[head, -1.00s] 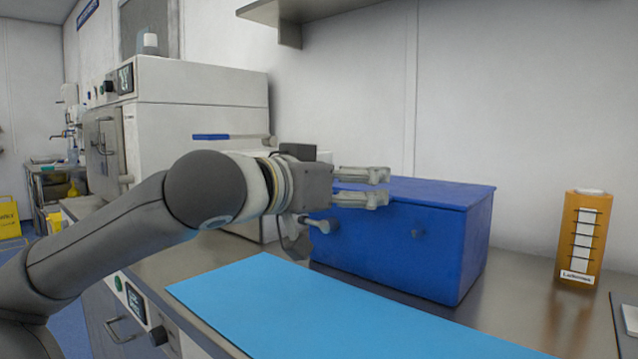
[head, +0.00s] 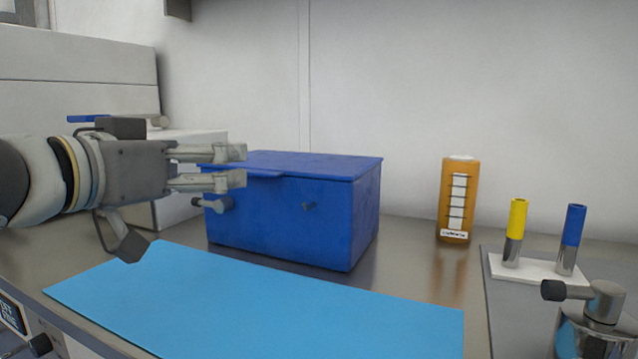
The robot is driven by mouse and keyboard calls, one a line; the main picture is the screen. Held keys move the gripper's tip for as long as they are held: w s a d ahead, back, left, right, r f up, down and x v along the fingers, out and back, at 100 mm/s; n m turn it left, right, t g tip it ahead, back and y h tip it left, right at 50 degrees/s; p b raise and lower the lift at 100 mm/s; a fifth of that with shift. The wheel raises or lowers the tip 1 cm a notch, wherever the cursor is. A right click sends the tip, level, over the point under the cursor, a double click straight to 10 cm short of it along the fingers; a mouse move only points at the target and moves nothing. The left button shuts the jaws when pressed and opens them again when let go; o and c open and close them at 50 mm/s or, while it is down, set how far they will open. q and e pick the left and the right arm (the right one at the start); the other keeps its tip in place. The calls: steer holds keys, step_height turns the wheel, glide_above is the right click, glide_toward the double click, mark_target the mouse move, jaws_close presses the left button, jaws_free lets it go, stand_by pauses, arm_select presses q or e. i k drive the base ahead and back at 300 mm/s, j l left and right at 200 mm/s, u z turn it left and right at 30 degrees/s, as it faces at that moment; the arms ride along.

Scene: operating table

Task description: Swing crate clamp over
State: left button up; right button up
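The blue crate (head: 285,225) stands on the bench with its blue lid (head: 320,163) down. A grey knob-like fitting (head: 222,204), likely part of the clamp, sticks out at the left of its front. A thin blue strip (head: 265,174) shows at the lid's front edge beside my fingertips. My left gripper (head: 236,167) points right in front of the crate's upper left corner, its fingers apart. Contact with the crate cannot be told. My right gripper is out of view.
A light blue mat (head: 250,305) lies clear in front of the crate. An orange container (head: 457,200) stands to the right. Yellow (head: 517,230) and blue (head: 573,240) capped tubes stand on a white block. A metal vessel with a black-tipped fitting (head: 598,305) is at lower right.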

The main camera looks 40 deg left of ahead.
mark_target(225, 205)
steer(key=k+l, duration=0.2)
steer(key=k, duration=0.3)
steer(key=k+l, duration=0.15)
steer(key=k, duration=0.3)
